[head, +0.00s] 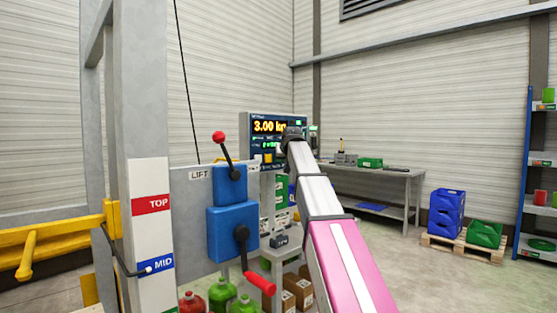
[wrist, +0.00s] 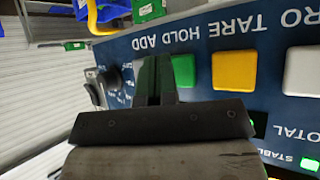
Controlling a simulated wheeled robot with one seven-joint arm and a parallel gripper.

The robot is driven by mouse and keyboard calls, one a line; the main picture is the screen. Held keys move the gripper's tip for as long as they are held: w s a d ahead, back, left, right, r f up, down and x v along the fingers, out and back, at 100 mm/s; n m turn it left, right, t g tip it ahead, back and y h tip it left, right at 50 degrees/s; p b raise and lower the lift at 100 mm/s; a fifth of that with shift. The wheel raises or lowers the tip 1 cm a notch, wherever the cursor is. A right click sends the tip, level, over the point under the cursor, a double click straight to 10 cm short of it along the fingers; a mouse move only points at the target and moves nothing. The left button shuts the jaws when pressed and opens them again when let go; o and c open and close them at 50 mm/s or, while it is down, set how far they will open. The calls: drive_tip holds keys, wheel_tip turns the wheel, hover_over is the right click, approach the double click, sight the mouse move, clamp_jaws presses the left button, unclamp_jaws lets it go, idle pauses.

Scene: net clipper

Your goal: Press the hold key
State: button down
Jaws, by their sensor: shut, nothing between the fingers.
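The weighing indicator (head: 250,126) shows 3.00 kg in the head view, behind the end of my arm. In the wrist view its blue panel (wrist: 215,30) is upside down, with the labels ADD, HOLD, TARE and part of ZERO. The green key (wrist: 184,70) lines up with HOLD, the yellow key (wrist: 234,70) with TARE and the white key (wrist: 303,72) with ZERO. My gripper (wrist: 155,62) is shut and empty, its fingers just left of the green key, in front of the ADD area. I cannot tell whether the fingertips touch the panel.
A black knob (wrist: 113,78) sits left of my fingers in the wrist view. In the head view, a blue lift box (head: 232,222) with red-ended levers stands left of my arm.

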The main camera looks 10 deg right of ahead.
drive_tip(key=shift+w+a, duration=0.2)
drive_tip(key=shift+w, duration=0.05)
drive_tip(key=shift+w+a, duration=0.25)
drive_tip(key=shift+w, duration=0.1)
idle(0.8)
drive_tip(key=shift+s, duration=0.1)
drive_tip(key=shift+s+d, duration=0.5)
drive_tip(key=shift+s, duration=0.1)
idle(0.4)
drive_tip(key=s+d, duration=0.1)
drive_tip(key=s, duration=0.1)
drive_tip(key=s+d, duration=0.2)
idle(0.4)
drive_tip(key=shift+s, duration=0.1)
idle(0.4)
